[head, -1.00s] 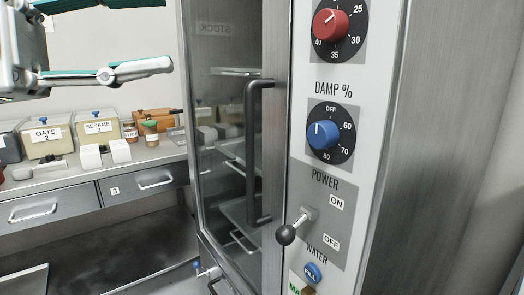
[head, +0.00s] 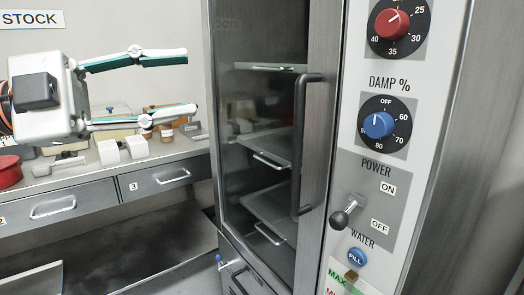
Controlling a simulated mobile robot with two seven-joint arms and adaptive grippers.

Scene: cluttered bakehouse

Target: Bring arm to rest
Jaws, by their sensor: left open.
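My left gripper (head: 190,82) comes in from the left in the head view. Its two white and teal fingers are spread apart and point right, with nothing between them. It hangs in front of the counter and its boxes, left of the cabinet's glass door (head: 264,130), and appears clear of the door. The fingers hide parts of the boxes behind. My right gripper is not in view.
The tall steel cabinet has a dark upright handle (head: 302,150), a red dial (head: 392,24), a blue dial (head: 379,124) and a power lever (head: 343,216). A red pot (head: 9,172), white blocks (head: 137,147) and jars stand on the counter (head: 90,174) above drawers (head: 158,179).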

